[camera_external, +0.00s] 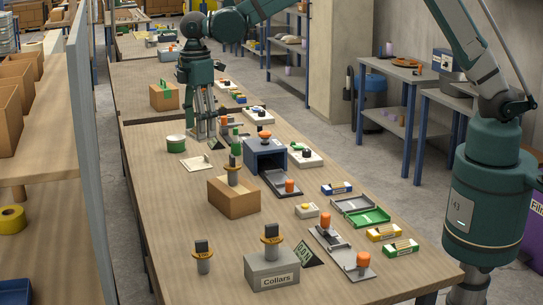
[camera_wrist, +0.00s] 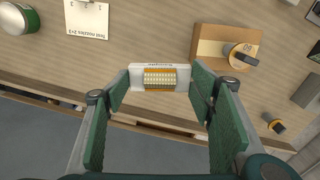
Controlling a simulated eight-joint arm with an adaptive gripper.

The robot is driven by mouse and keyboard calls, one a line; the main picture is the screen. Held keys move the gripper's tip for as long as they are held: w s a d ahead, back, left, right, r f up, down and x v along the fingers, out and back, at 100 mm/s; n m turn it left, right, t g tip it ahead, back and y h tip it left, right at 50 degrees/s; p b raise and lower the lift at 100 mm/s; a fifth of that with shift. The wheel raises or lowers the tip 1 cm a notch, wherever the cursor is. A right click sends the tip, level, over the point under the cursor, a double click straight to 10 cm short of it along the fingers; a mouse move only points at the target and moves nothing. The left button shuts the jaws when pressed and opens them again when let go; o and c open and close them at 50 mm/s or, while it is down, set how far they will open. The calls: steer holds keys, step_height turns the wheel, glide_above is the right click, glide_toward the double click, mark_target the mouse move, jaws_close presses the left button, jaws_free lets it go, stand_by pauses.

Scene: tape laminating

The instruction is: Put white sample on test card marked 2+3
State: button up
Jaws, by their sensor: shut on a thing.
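My gripper (camera_wrist: 160,82) is shut on a white sample (camera_wrist: 137,84) with a gold ribbed patch, held between the fingertips above the table in the wrist view. My gripper (camera_external: 203,134) also shows low over the far part of the bench in the external view; the sample cannot be made out there. The card (camera_external: 197,162) lies flat on the bench just in front of my gripper in the external view.
A green-and-white tin (camera_external: 176,142) stands left of the card. A brown box (camera_external: 232,201) with a stamp on top stands nearer the camera. A dark blue box (camera_external: 265,156) is to the right. Bare wood surrounds the card's left and front.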

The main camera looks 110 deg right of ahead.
steer(key=s+d+f+m, duration=0.1)
steer(key=s+d+m, duration=0.15)
steer(key=d, duration=1.75)
glide_above(196, 164)
steer(key=shift+m, duration=0.35)
steer(key=shift+d+f, duration=0.15)
steer(key=shift+f, duration=2.55)
steer(key=shift+f, duration=3.1)
steer(key=shift+f, duration=0.1)
steer(key=shift+f, duration=1.8)
steer(key=shift+f, duration=0.2)
steer(key=o, duration=0.9)
